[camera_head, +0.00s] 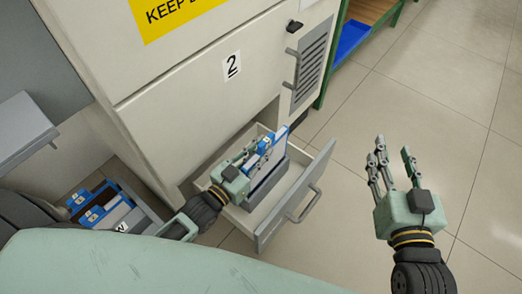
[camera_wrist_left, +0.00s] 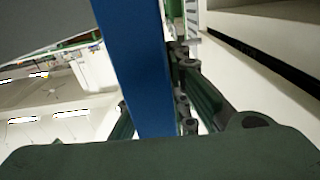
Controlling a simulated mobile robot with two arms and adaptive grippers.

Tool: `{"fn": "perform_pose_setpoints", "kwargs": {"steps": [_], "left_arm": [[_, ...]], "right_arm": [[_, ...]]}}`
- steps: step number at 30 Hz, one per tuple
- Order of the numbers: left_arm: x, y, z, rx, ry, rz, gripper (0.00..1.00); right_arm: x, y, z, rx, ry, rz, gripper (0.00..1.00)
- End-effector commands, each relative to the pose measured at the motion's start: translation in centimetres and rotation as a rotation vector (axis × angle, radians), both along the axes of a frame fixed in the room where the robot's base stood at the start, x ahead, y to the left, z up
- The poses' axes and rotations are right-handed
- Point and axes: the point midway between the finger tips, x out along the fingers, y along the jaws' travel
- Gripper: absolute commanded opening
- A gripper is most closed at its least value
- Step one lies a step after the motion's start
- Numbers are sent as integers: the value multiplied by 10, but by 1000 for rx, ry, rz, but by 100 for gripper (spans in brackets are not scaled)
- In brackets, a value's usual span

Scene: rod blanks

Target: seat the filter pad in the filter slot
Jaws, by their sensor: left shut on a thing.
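My left gripper (camera_head: 257,153) is shut on a blue-edged filter pad (camera_head: 279,134) inside the open drawer. In the left wrist view the pad's blue edge (camera_wrist_left: 138,60) stands between the fingers. The pad is upright, at a grey box-like holder (camera_head: 267,186) in the drawer, which looks like the filter slot. The hand and pad hide the holder's top, so I cannot tell whether the pad is in it or just above. My right gripper (camera_head: 393,165) is open and empty, with fingers spread, over the floor right of the drawer.
The white drawer (camera_head: 262,240) with a grey handle (camera_head: 304,206) sticks out of the cabinet (camera_head: 215,75) marked 2. A grey tray (camera_head: 143,207) with several blue-and-white pads (camera_head: 101,208) stands at the left. A blue bin (camera_head: 351,40) is at the back. The floor at the right is clear.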

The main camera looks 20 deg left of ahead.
Motion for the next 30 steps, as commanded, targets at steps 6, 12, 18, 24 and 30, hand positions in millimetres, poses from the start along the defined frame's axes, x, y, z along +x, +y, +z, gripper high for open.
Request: {"fn": "perform_pose_setpoints", "kwargs": {"steps": [6, 12, 18, 24, 30], "left_arm": [[0, 0, -1, -1, -2, 0, 0], [0, 0, -1, 0, -1, 0, 0], [0, 0, -1, 0, -1, 0, 0], [0, 0, 0, 0, -1, 0, 0], [0, 0, 0, 0, -1, 0, 0]], "right_arm": [[1, 1, 4, 6, -19, 1, 40], [1, 1, 4, 6, -19, 1, 40], [1, 1, 4, 6, -19, 1, 40], [0, 1, 3, 4, -12, 1, 40], [0, 0, -3, -5, 19, -1, 40]]}}
